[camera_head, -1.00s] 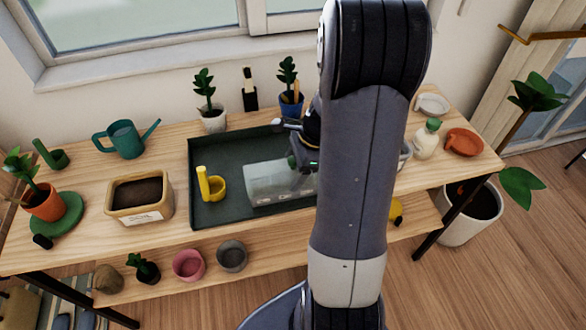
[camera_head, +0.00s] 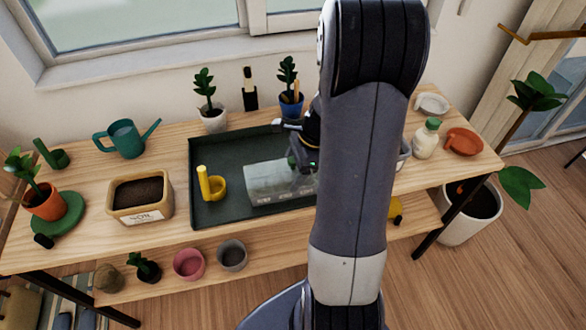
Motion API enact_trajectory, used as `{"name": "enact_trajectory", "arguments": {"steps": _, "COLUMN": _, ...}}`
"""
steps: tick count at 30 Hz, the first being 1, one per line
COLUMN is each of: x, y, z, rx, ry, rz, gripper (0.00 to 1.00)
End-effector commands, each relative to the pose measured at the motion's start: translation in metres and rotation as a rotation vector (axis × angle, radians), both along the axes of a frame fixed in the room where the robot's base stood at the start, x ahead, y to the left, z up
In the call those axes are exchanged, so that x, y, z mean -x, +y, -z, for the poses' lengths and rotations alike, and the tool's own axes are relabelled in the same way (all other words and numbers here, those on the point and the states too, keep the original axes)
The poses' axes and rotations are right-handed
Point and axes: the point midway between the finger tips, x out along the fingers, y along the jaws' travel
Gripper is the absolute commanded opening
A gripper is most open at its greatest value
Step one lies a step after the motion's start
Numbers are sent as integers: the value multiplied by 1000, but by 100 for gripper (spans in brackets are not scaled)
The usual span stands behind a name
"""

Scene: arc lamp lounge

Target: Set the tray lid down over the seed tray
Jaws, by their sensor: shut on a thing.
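The clear tray lid (camera_head: 272,184) is over the right part of a dark green tray on the table. My gripper (camera_head: 304,166) is at the lid's top right and is shut on it; my arm hides the lid's right end and part of the gripper. Whether the lid hangs just above the tray or touches something in it, I cannot tell. The seed tray is not clearly visible; faint shapes show through or under the lid.
The dark green tray (camera_head: 205,151) also holds a yellow pot-like item (camera_head: 217,187) left of the lid. A soil box (camera_head: 141,196) and teal watering can (camera_head: 125,138) stand left. Potted plants (camera_head: 213,119) stand behind; a white bottle (camera_head: 426,140) and terracotta dish (camera_head: 464,142) stand right.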

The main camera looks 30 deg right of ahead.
Motion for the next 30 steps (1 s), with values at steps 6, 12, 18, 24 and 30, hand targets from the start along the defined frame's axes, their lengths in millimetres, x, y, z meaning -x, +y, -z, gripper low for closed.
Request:
{"name": "enact_trajectory", "arguments": {"steps": 6, "x": 0, "y": 0, "z": 0, "rx": 0, "ry": -1, "rz": 0, "gripper": 44}}
{"name": "enact_trajectory", "arguments": {"steps": 12, "x": 0, "y": 0, "z": 3, "rx": 0, "ry": 0, "rz": 0, "gripper": 44}}
{"name": "enact_trajectory", "arguments": {"steps": 18, "x": 0, "y": 0, "z": 7, "rx": 0, "ry": -1, "rz": 0, "gripper": 44}}
{"name": "enact_trajectory", "arguments": {"steps": 24, "x": 0, "y": 0, "z": 7, "rx": 0, "ry": -1, "rz": 0, "gripper": 44}}
{"name": "enact_trajectory", "arguments": {"steps": 30, "x": 0, "y": 0, "z": 7, "rx": 0, "ry": -1, "rz": 0, "gripper": 44}}
